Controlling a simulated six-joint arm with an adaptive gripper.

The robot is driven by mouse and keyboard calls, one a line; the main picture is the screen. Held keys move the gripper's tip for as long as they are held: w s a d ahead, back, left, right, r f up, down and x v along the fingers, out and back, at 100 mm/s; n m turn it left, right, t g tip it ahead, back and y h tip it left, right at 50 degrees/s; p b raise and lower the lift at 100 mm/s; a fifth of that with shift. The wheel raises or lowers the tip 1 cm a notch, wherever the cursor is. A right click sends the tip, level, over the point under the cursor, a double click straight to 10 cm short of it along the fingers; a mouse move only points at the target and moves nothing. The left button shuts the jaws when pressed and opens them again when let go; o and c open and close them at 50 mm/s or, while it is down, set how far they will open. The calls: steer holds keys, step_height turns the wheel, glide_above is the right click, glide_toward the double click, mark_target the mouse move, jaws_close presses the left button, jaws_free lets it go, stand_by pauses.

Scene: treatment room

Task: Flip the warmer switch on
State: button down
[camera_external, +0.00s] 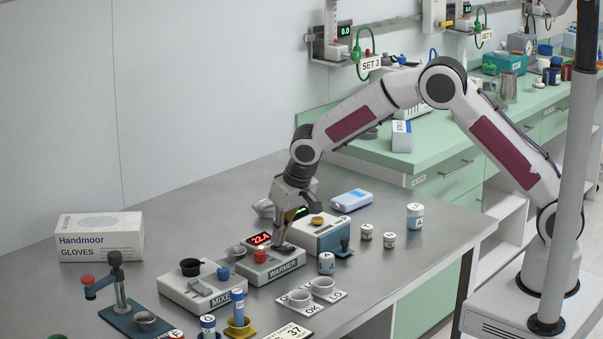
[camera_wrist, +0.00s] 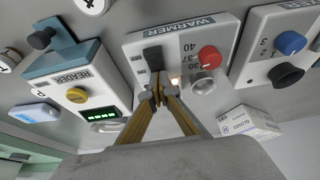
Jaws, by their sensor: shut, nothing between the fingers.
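The warmer (camera_external: 272,267) is a light grey box with a dark "WARMER" label, a red knob (camera_external: 260,254) and a display (camera_external: 258,239) with red digits. In the wrist view the warmer (camera_wrist: 137,50) appears upside down, with its dark switch (camera_wrist: 152,58) beside the red knob (camera_wrist: 209,57) and a small lit spot (camera_wrist: 175,82). My gripper (camera_external: 280,247) points down at the warmer's switch side. In the wrist view my gripper (camera_wrist: 157,93) is shut and empty, its tips at the switch's near end. Whether they touch is unclear. The switch is hidden in the external view.
The mixer (camera_external: 200,292) stands left of the warmer, and the reader (camera_external: 315,238) stands close on its right. Several small jars, cups and a glove box (camera_external: 99,238) are around. The grey bench (camera_external: 180,210) is clear behind the devices.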

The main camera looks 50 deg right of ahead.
mark_target(283, 248)
steer(key=shift+s+r, duration=0.15)
steer(key=shift+s, duration=0.4)
steer(key=shift+w+r, duration=0.1)
steer(key=shift+r, duration=0.65)
step_height(283, 248, up, 12)
steer(key=shift+s+r, duration=0.2)
steer(key=shift+r, duration=0.05)
stand_by(0.8)
